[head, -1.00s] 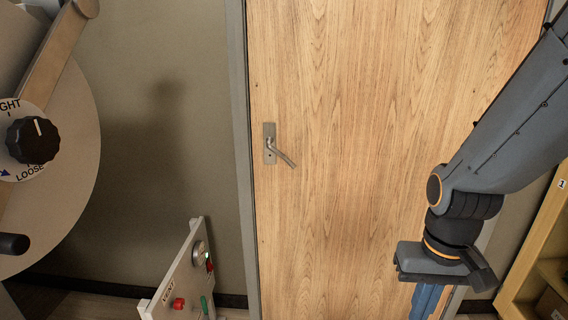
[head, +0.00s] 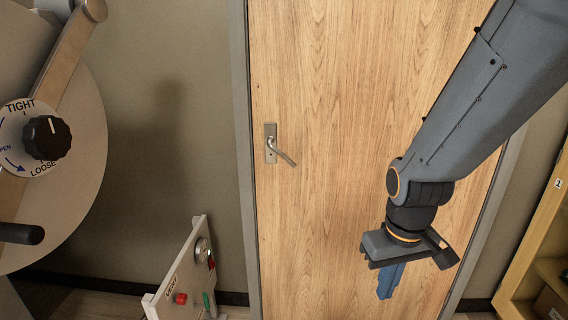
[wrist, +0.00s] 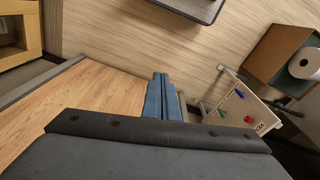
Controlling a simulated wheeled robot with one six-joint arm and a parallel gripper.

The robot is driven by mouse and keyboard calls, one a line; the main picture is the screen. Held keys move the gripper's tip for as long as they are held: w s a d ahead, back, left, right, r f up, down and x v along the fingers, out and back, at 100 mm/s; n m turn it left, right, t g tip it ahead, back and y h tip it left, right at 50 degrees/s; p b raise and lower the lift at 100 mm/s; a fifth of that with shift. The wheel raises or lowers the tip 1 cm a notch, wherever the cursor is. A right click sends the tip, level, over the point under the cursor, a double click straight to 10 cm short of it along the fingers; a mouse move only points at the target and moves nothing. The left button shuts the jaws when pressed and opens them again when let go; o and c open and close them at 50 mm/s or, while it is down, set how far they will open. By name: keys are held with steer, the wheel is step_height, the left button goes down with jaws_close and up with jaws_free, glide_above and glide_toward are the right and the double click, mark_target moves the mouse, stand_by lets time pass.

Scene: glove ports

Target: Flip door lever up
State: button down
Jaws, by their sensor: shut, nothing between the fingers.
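The door lever (head: 283,154) is a grey metal handle on a small plate near the left edge of the wooden door (head: 350,90). It slants down to the right. My gripper (head: 388,282) is in front of the door, to the right of the lever and lower in the head view, well apart from it. Its blue fingers are together and empty, pointing down. The fingers also show in the wrist view (wrist: 161,97), with part of the door (wrist: 75,105) at left. I cannot make out the lever in the wrist view.
A panel with a red knob, a green switch and a gauge (head: 185,275) stands left of the door. A large round hatch with a black TIGHT/LOOSE dial (head: 46,138) is at far left. A yellow shelf (head: 535,255) stands at right. Open space lies before the lever.

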steer(key=w+a+r+n+t+y+p, duration=0.1)
steer(key=w+a+r+n+t, duration=0.15)
steer(key=w+n, duration=0.55)
steer(key=w+a+r+n+t+p, duration=0.1)
steer(key=w+a+n+t, duration=0.3)
steer(key=w, duration=0.6)
steer(key=w+a+r+n+t+y+p, duration=0.1)
steer(key=w+a+r+n+t+y, duration=0.1)
steer(key=w+a+n, duration=0.4)
steer(key=w+a+r+n+t+y+p, duration=0.1)
steer(key=w+a+r+n, duration=0.4)
steer(key=n, duration=0.5)
steer(key=w+a+t+y, duration=0.1)
steer(key=w+a+y, duration=0.1)
steer(key=shift+w+a+n, duration=0.15)
steer(key=shift+a+n, duration=0.15)
steer(key=shift+w+f, duration=0.1)
steer(key=w+a+f+p, duration=0.1)
steer(key=w+p, duration=0.3)
steer(key=w, duration=0.5)
steer(key=shift+a+f, duration=0.15)
steer(key=shift+f, duration=0.1)
